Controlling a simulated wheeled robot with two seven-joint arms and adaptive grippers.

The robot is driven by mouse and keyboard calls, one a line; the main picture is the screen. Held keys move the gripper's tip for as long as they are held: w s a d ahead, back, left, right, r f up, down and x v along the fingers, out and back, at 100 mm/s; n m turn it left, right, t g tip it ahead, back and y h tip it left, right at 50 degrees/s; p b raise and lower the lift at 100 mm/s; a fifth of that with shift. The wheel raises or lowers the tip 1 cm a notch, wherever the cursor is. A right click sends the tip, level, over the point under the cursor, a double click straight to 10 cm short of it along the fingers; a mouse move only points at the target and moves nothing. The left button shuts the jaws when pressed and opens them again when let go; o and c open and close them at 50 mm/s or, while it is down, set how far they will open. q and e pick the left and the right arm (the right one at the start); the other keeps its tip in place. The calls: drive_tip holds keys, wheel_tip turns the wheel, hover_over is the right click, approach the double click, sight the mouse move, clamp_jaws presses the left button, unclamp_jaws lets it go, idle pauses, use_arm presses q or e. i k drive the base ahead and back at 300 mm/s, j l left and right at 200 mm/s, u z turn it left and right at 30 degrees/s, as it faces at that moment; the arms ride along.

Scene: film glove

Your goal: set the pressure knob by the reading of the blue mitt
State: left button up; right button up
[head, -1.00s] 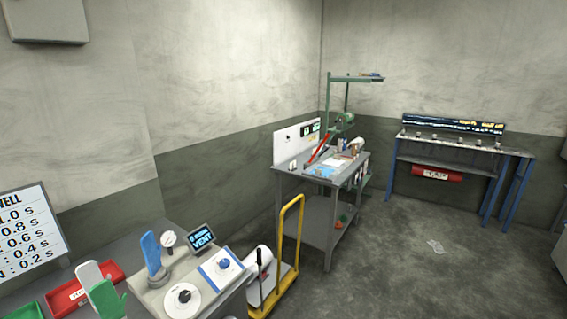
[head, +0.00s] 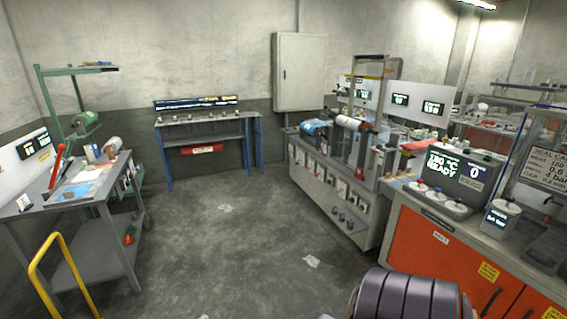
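The blue mitt is not in view now. An orange-fronted bench (head: 436,250) at the right carries a grey control box (head: 452,174) whose display reads 180 °C READY. Several round knobs or dials (head: 440,197) sit in front of that display. A smaller unit (head: 498,218) with its own small display and a round top stands to their right. I cannot tell which control is the pressure knob. A white card (head: 548,168) headed SEAL stands at the right edge, partly cut off. Neither of my grippers shows in the head view.
A grey worktable (head: 87,190) with a yellow-handled cart (head: 45,262) stands at the left. A blue-legged bench (head: 208,137) and a wall cabinet (head: 299,72) are at the back. A grey machine bench (head: 335,190) stands right of centre.

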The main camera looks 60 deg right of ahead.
sight(509, 200)
drive_tip(key=z, duration=3.45)
